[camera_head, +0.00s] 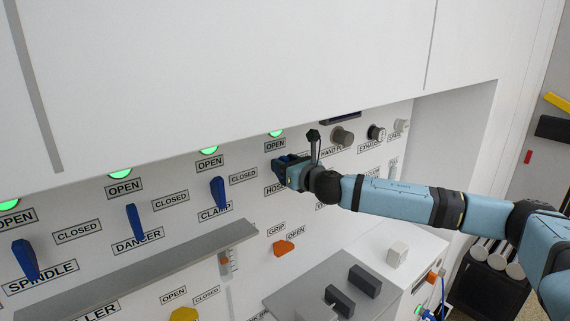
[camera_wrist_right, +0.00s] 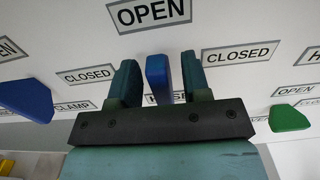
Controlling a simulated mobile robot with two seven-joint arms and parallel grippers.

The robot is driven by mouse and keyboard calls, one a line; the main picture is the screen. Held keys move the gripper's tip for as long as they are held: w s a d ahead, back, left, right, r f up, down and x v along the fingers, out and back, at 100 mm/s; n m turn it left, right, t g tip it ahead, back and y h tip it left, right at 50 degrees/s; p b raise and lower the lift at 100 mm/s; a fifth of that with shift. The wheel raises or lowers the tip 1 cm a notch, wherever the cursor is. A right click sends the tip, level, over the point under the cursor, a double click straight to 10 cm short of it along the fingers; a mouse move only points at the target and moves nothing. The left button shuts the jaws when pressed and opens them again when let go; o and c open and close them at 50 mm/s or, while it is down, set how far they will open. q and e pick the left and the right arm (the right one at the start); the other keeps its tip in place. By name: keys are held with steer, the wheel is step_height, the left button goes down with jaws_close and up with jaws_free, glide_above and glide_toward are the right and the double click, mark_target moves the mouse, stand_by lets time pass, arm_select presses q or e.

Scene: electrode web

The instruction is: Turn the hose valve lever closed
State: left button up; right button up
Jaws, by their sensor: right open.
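The hose valve lever is blue and stands between my right gripper's two fingers in the right wrist view (camera_wrist_right: 158,76). It points up toward the OPEN label (camera_wrist_right: 150,12); the CLOSED label (camera_wrist_right: 240,54) is to its right. My right gripper (camera_wrist_right: 158,82) is open, with a finger on each side of the lever and small gaps visible. In the head view my right gripper (camera_head: 284,166) is at the panel by the HOSE label, and it mostly hides the lever. A green lamp (camera_head: 276,133) glows above it. My left gripper is not in view.
Blue levers for clamp (camera_head: 218,193), dancer (camera_head: 138,222) and spindle (camera_head: 25,260) are to the left. A green lever (camera_wrist_right: 290,118) is to the right in the wrist view. Knobs (camera_head: 343,137) sit beyond my right gripper. A grey ledge (camera_head: 170,262) juts out below the levers.

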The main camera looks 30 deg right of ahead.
jaws_close()
steer(key=m, duration=0.4)
steer(key=shift+d+f+m+p, duration=0.1)
steer(key=shift+d+m+p, duration=0.2)
steer(key=shift+d+p, duration=0.1)
steer(key=shift+d+f+m+p, duration=0.2)
steer(key=shift+f+m+p, duration=0.1)
steer(key=shift+m, duration=1.9)
steer(key=shift+d+f+m+p, duration=0.2)
steer(key=shift+f+m, duration=0.1)
steer(key=shift+m, duration=1.9)
steer(key=shift+d+f+m+p, duration=0.2)
steer(key=shift+f+m, duration=0.1)
steer(key=shift+m, duration=1.9)
